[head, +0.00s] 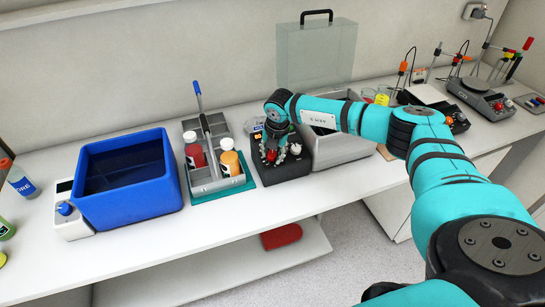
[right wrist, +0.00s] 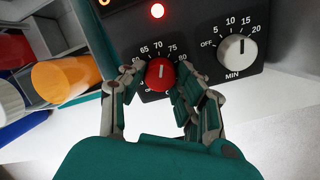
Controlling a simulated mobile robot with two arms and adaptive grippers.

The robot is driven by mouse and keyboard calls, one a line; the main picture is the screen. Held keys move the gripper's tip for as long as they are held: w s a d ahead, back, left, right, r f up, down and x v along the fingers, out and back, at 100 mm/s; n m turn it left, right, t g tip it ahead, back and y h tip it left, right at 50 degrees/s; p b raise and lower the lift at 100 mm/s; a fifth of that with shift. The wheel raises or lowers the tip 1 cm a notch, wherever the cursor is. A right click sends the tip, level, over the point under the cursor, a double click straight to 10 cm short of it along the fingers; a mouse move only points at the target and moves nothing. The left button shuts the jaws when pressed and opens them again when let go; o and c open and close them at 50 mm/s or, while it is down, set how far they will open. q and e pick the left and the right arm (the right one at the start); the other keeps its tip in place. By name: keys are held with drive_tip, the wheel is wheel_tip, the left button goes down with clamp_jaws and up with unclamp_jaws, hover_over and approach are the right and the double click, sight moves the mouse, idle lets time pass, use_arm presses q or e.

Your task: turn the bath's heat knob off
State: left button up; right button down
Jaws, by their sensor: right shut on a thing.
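The bath's black control panel (head: 283,175) is on the bench, joined to a grey tub (head: 345,148) on its right. The red heat knob (right wrist: 160,74) is on the panel, with numbers from about 65 to 80 visible around it and its white pointer line up, near 70. My right gripper (right wrist: 153,82) is shut on the red knob, one finger on each side; it also shows in the head view (head: 272,152). Part of the dial is hidden by the fingers. My left gripper is not in view.
A white timer knob (right wrist: 237,48) marked in minutes is close on the right of the red one. A red lamp (right wrist: 157,10) is lit above. Left of the panel stand a grey caddy (head: 203,184) with bottles and a blue tub (head: 130,208).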

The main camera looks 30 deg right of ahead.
drive_tip(key=n+b, duration=0.1)
drive_tip(key=n, duration=0.1)
drive_tip(key=n+b, duration=0.2)
drive_tip(key=shift+f+n, duration=0.2)
drive_tip(key=shift+n, duration=0.2)
drive_tip(key=n+b, duration=0.3)
drive_tip(key=shift+n, duration=0.3)
drive_tip(key=n+b, duration=0.2)
drive_tip(key=n, duration=0.1)
drive_tip(key=shift+n, duration=0.3)
drive_tip(key=n+b, duration=0.2)
drive_tip(key=n, duration=0.1)
drive_tip(key=shift+r+n, duration=0.1)
drive_tip(key=shift+n, duration=0.2)
drive_tip(key=n+b, duration=0.1)
drive_tip(key=n, duration=0.2)
drive_tip(key=shift+n+b, duration=0.3)
drive_tip(key=n+b, duration=0.1)
drive_tip(key=n, duration=0.3)
drive_tip(key=n+b, duration=0.1)
drive_tip(key=n, duration=0.3)
drive_tip(key=shift+r, duration=0.1)
drive_tip(key=shift+n, duration=2.3)
drive_tip(key=shift+r, duration=0.1)
